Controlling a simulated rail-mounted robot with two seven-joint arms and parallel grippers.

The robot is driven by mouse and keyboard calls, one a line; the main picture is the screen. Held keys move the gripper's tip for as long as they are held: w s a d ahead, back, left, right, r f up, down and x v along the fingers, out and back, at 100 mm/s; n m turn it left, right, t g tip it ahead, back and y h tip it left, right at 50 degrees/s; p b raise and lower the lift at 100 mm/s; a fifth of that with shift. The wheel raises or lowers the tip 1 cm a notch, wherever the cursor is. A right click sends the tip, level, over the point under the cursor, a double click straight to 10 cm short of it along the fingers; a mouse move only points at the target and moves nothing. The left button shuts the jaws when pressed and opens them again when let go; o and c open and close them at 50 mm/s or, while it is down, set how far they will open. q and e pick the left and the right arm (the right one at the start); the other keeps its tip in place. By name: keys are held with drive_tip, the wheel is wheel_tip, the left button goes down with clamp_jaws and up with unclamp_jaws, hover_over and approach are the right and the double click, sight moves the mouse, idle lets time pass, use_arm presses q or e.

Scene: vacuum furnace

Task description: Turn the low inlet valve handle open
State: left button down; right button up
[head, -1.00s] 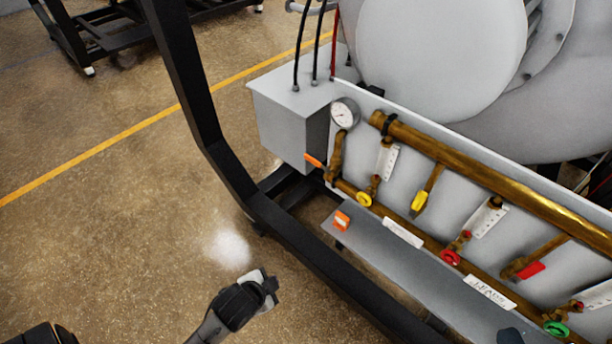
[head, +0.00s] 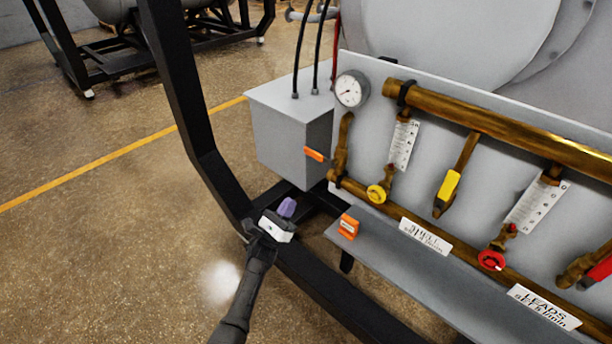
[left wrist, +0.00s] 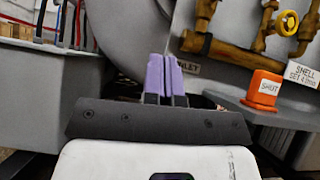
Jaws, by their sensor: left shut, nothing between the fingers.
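My right gripper is not in view.
An orange block marked SHUT (left wrist: 265,90) stands on the grey shelf (head: 400,262), right of my left gripper. A grey box (head: 290,125) and black frame post (head: 177,90) are close by. Yellow (head: 377,194) and red (head: 491,260) valve knobs sit further right. Open floor lies left.

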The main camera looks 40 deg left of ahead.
sight(311, 155)
use_arm(q)
drive_tip(key=shift+w+d+f+m+t+h, duration=0.1)
drive_tip(key=shift+m+t+h, duration=0.05)
drive_tip(key=shift+m+h, duration=0.3)
drive_tip(key=shift+d+f+m+t+h, duration=0.15)
drive_tip(key=shift+m+h, duration=0.1)
drive_tip(key=shift+m, duration=0.3)
drive_tip(key=shift+a+r, duration=0.1)
drive_tip(key=shift+r, duration=0.05)
drive_tip(key=s+r+b+x, duration=0.2)
drive_tip(key=x, duration=1)
drive_tip(key=shift+w+r+b, duration=0.25)
drive_tip(key=shift+w+b, duration=0.05)
drive_tip(key=shift+b, duration=0.05)
drive_tip(key=shift+a+r+m+h, duration=0.1)
drive_tip(key=shift+r+m+h, duration=0.05)
drive_tip(key=shift+m+h, duration=0.55)
